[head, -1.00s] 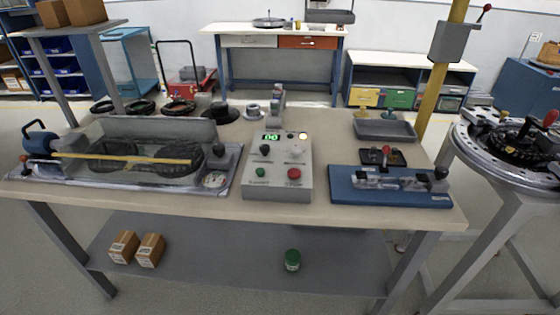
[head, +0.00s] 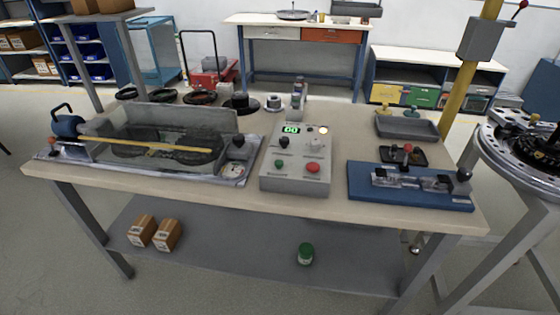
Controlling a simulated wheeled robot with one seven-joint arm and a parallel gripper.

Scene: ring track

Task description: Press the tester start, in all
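The tester is a grey control box (head: 296,183) near the middle of the workbench. Its sloped top bears a lit green display (head: 291,128), a green button (head: 279,164) at the lower left and a red button (head: 312,168) at the lower right. A black knob (head: 283,142) and a pale knob (head: 316,144) sit above the buttons. The labels under the buttons are too small to read. My gripper is not in view.
Left of the box stands a grey trough fixture with a yellow bar (head: 150,148). Right of it lies a blue clamp fixture (head: 400,196); a grey tray (head: 408,129) is behind. A yellow post (head: 466,85) rises at the right. Bare bench (head: 225,194) shows in front.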

